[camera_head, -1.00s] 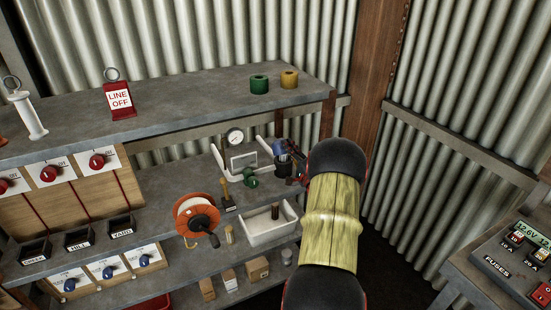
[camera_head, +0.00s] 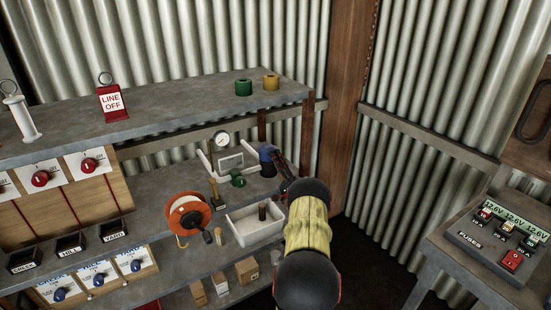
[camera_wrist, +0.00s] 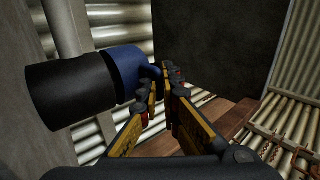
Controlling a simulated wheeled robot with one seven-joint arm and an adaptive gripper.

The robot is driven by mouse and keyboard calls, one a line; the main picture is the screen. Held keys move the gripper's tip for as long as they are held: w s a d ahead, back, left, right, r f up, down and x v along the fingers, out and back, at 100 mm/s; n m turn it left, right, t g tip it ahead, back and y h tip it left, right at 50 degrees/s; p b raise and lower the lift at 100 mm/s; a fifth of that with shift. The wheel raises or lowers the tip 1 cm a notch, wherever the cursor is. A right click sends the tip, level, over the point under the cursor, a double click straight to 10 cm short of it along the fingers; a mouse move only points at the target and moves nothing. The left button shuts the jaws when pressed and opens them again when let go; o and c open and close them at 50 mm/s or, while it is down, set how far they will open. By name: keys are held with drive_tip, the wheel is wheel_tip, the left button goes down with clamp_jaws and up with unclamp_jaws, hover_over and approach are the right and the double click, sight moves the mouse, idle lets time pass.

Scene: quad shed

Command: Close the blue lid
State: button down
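The blue lid (camera_head: 266,152) sits on a black cylinder (camera_head: 268,169) on the middle shelf, beside the white pipes. In the wrist view the lid (camera_wrist: 126,68) lies against the mouth of the black cylinder (camera_wrist: 68,97), with no clear gap between them. A small blue tab on the lid points toward my fingers. My gripper (camera_wrist: 164,82) has a narrow gap between its yellow fingers, and nothing shows held in it. The left finger is close to the tab; I cannot tell whether they touch. In the head view my gripper (camera_head: 283,167) is right of the lid, largely hidden by my arm.
White pipes with a gauge (camera_head: 221,139) and a green valve (camera_head: 238,178) stand left of the lid. A white tray (camera_head: 256,235), an orange reel (camera_head: 188,214) and the upper shelf (camera_head: 190,104) are near. A wooden post (camera_head: 347,110) stands behind right.

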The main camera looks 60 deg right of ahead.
idle(0.3)
drive_tip(key=c, duration=2.3)
unclamp_jaws()
drive_tip(key=v, duration=1.2)
drive_tip(key=shift+a, duration=0.1)
